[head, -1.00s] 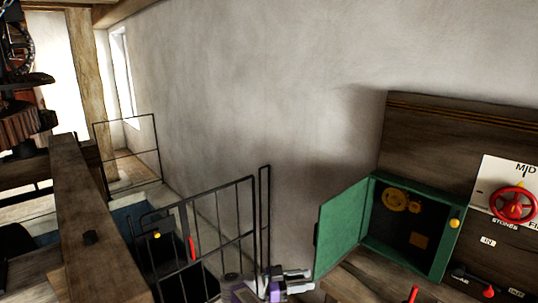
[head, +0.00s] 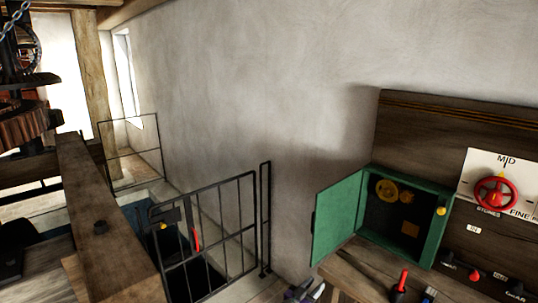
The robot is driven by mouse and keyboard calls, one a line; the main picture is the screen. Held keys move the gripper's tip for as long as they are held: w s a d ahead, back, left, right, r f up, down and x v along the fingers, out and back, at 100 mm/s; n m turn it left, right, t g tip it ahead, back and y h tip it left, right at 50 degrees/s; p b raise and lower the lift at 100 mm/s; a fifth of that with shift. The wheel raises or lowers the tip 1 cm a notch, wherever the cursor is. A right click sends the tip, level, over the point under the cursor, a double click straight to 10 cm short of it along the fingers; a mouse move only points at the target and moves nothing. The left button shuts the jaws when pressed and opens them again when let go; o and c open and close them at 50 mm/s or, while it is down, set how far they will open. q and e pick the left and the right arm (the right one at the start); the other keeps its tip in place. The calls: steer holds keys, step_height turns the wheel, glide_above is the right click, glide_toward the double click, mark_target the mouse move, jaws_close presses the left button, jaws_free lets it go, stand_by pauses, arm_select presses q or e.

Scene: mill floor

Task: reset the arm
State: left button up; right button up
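My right gripper (head: 316,291) shows only in part at the bottom edge of the head view, left of the wooden bench and below the open green cabinet door. Purple and grey parts of it show, and the rest is cut off by the frame. I cannot tell whether its fingers are open or shut, and I see nothing held in it. My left gripper is not in view.
A green cabinet (head: 447,232) stands open on the wooden bench (head: 350,268). A red handwheel (head: 495,193) and several small levers are at right. A black railing gate (head: 205,262) stands before a dark floor opening. A wooden beam (head: 95,215) runs at left.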

steer(key=s+a+f+n+g+y, duration=0.2)
steer(key=s+f+n+g+y, duration=0.25)
steer(key=s+f+y, duration=1)
steer(key=s+a+f+g+y, duration=0.1)
steer(key=s+f+g, duration=0.2)
steer(key=s, duration=1.1)
steer(key=s+a+f+g+y, duration=0.1)
steer(key=s+f+g, duration=0.3)
steer(key=s, duration=1.1)
steer(key=shift+a+n+g, duration=0.35)
steer(key=shift+a+g, duration=0.3)
steer(key=shift+a, duration=0.05)
